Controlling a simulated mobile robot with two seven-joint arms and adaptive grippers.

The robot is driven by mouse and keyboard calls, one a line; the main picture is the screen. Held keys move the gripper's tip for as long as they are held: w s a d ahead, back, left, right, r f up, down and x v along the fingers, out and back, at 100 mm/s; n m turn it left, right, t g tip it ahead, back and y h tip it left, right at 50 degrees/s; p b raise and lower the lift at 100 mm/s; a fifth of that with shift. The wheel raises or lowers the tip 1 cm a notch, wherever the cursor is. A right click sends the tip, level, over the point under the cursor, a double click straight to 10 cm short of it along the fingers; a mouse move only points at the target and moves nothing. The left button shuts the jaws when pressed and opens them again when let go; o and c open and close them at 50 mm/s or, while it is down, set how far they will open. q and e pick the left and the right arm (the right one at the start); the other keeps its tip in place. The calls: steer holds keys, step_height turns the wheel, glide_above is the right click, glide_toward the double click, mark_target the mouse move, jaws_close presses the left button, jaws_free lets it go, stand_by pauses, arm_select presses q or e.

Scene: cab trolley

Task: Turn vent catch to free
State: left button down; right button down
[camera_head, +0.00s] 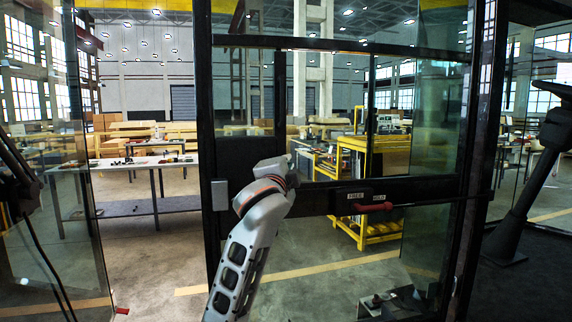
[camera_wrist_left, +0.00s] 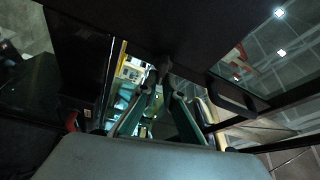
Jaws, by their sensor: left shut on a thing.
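The vent catch (camera_head: 374,207) is a red lever on a dark block on the door's crossbar. It lies about level and reaches right, beneath the HOLD plate (camera_head: 378,197); the FREE plate (camera_head: 355,195) is to its left. My left gripper (camera_head: 293,180) is at the crossbar, left of the red lever and apart from it in the picture. Its fingers are mostly hidden by my wrist there. In the left wrist view, the two fingers (camera_wrist_left: 159,105) reach up to a dark part (camera_wrist_left: 161,73) and are shut on it; I cannot tell exactly what it is.
The dark door frame (camera_head: 203,120) and glass panes surround my arm. Beyond the glass stand a long table (camera_head: 143,164) and a yellow cart (camera_head: 372,236). A dark slanted post (camera_head: 518,215) stands at the right. A dark loop handle (camera_wrist_left: 232,97) shows in the left wrist view.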

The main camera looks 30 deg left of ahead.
arm_select(q)
steer(key=shift+f+m+g+h, duration=0.1)
steer(key=shift+m+g+h, duration=0.35)
steer(key=shift+m, duration=1.05)
steer(key=c, duration=2.2)
jaws_free()
steer(key=shift+o, duration=0.2)
steer(key=v, duration=1.2)
